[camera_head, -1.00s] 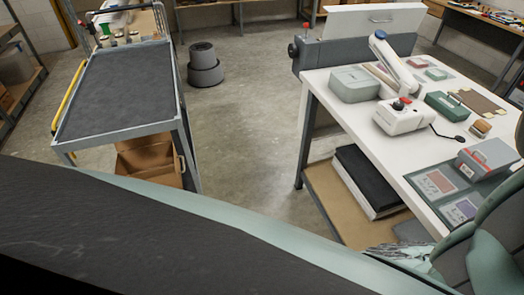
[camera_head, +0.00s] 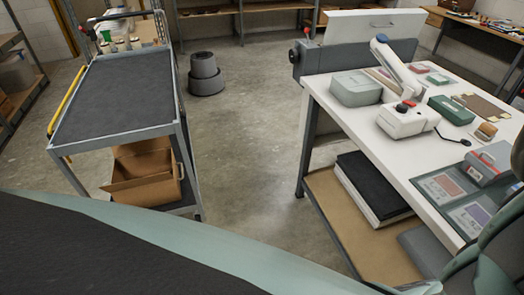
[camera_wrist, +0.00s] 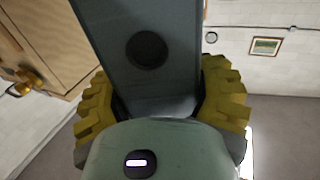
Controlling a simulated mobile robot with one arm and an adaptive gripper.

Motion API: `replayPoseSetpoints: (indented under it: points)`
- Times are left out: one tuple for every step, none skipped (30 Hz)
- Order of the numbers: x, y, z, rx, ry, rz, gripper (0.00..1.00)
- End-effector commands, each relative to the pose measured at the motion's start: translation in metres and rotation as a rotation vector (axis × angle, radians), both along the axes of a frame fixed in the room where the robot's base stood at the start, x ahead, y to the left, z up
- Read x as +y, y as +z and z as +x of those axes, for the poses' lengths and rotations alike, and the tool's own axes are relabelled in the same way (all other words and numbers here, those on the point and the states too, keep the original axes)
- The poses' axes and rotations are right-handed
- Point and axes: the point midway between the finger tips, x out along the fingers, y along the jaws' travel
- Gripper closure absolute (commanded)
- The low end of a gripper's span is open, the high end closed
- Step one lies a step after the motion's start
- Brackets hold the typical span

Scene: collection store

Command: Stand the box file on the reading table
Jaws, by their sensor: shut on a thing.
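In the wrist view, a grey-green box file (camera_wrist: 150,84) with a dark round finger hole sits between the yellow ribbed pads of my gripper (camera_wrist: 160,98). My gripper is shut on it, and its far end runs out of the picture at the top. The white reading table (camera_head: 390,158) stands at the right in the head view. My gripper cannot be made out in the head view; pale green parts of my arm show at the lower right.
The table holds a grey-green box (camera_head: 356,89), a white device (camera_head: 408,121), a green box (camera_head: 451,110) and a grey-and-red box (camera_head: 488,163). A dark-topped trolley (camera_head: 118,95) stands left. A round grey step stool (camera_head: 205,75) stands behind clear floor.

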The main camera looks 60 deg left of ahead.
Motion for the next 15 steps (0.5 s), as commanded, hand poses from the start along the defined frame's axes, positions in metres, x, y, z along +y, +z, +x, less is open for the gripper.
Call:
replayPoseSetpoints:
  points:
    - [0.002,-0.005,0.002,0.002,0.007,-0.004,0.80]
    - [0.002,-0.010,0.002,0.003,0.008,-0.003,0.80]
    - [0.003,-0.014,0.003,0.003,0.009,-0.003,0.80]
    - [0.002,-0.016,0.003,0.001,0.008,-0.003,0.80]
    - [0.002,-0.019,0.002,-0.002,0.007,-0.003,0.80]
    - [0.002,-0.023,0.002,0.001,0.007,-0.002,0.80]
    - [0.003,-0.025,0.002,0.002,0.008,-0.002,0.80]
    - [0.003,-0.027,0.002,0.002,0.008,-0.001,0.80]
    - [0.002,-0.029,0.001,0.003,0.007,-0.002,0.80]
    - [0.002,-0.029,0.001,0.002,0.007,-0.002,0.80]
    - [0.002,-0.030,0.001,0.001,0.006,-0.003,0.80]
    - [0.001,-0.030,0.001,0.001,0.005,-0.003,0.80]
    - [0.001,-0.030,0.001,0.000,0.004,-0.003,0.80]
    - [0.001,-0.030,0.001,0.000,0.004,-0.003,0.80]
    - [0.001,-0.029,0.001,0.000,0.004,-0.003,0.80]
